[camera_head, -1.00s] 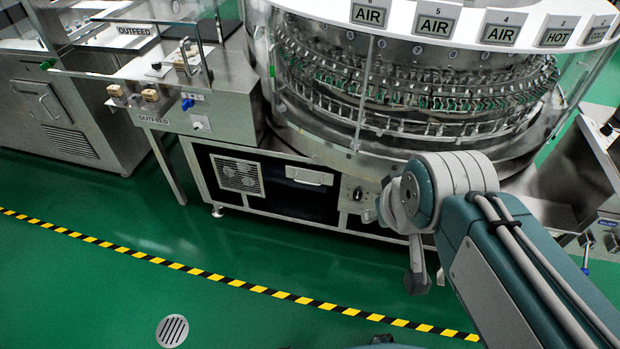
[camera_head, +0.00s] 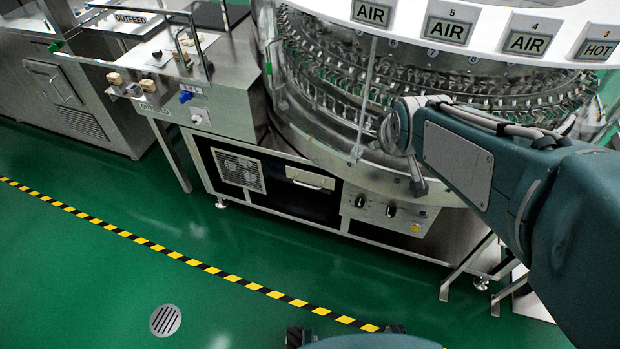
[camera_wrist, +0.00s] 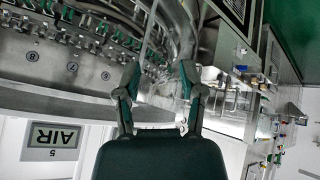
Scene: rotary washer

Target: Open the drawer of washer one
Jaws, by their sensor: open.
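The washer (camera_head: 330,120) is a round steel machine with a glass-walled carousel on a steel base. In the base is a dark drawer front (camera_head: 310,205) with a pale bar handle (camera_head: 310,179); it looks shut. My gripper (camera_head: 418,184) is to the right of the handle, in front of the washer, apart from the handle. In the wrist view my gripper (camera_wrist: 160,76) has its two fingers spread with nothing between them. The washer's glass and carousel (camera_wrist: 85,50) lie beyond the fingers. I cannot make out the drawer handle in the wrist view.
A fan vent (camera_head: 239,170) is left of the drawer, and a knob panel (camera_head: 390,210) is right of it. An outfeed table (camera_head: 225,85) juts out on the left. The green floor (camera_head: 110,200) in front is clear, with a striped line (camera_head: 190,262) and a drain (camera_head: 165,320).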

